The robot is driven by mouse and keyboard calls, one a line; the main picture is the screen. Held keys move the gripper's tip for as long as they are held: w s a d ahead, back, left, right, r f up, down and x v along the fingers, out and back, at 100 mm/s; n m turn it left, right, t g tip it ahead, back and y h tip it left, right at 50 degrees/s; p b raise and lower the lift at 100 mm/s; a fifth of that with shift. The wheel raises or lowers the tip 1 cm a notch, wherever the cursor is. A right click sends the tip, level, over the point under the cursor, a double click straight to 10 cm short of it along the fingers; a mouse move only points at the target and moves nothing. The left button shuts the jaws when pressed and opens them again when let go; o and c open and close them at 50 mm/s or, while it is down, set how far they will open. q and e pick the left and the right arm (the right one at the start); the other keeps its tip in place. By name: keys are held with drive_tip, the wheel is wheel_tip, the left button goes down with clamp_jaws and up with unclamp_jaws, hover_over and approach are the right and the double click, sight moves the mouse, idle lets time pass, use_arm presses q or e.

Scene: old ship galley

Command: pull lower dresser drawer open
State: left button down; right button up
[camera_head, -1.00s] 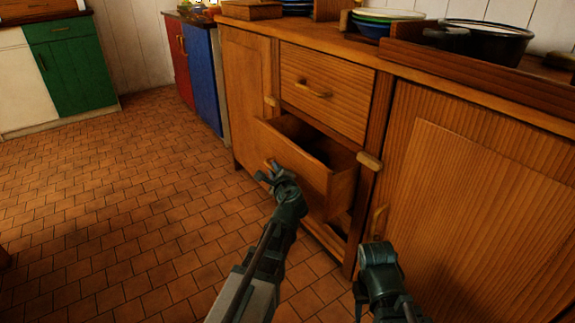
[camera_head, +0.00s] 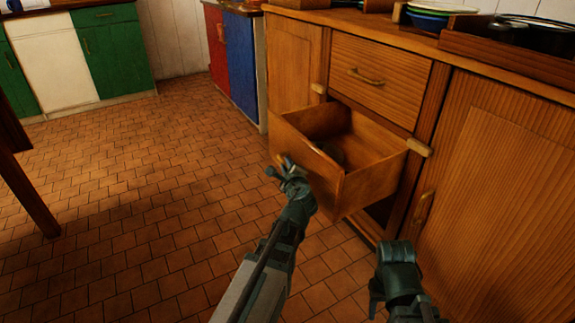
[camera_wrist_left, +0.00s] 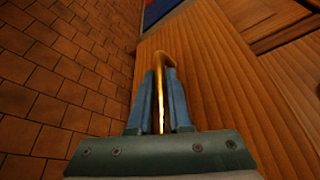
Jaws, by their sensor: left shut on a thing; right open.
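The lower dresser drawer (camera_head: 372,186) stands well out from the wooden dresser (camera_head: 297,58), with a dark round thing (camera_head: 328,152) partly visible inside. My left gripper (camera_head: 281,167) is at the drawer's front. In the left wrist view its fingers (camera_wrist_left: 160,100) are shut on the brass drawer handle (camera_wrist_left: 162,64). The wooden drawer front (camera_wrist_left: 222,90) fills the right of that view. The upper drawer (camera_head: 378,76) is shut. My right gripper (camera_head: 374,298) is open and empty, low in front of the right cupboard door; its fingertips are partly hidden.
The tiled floor (camera_head: 130,190) left of the drawer is clear. A dark wooden table leg (camera_head: 30,195) stands at the far left. The right cupboard door (camera_head: 505,190) is shut, with a brass handle (camera_head: 423,208). Bowls (camera_head: 440,15) stand on the dresser top.

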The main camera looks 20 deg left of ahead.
use_arm(q)
drive_tip(key=c, duration=0.8)
unclamp_jaws()
drive_tip(key=shift+c, duration=0.2)
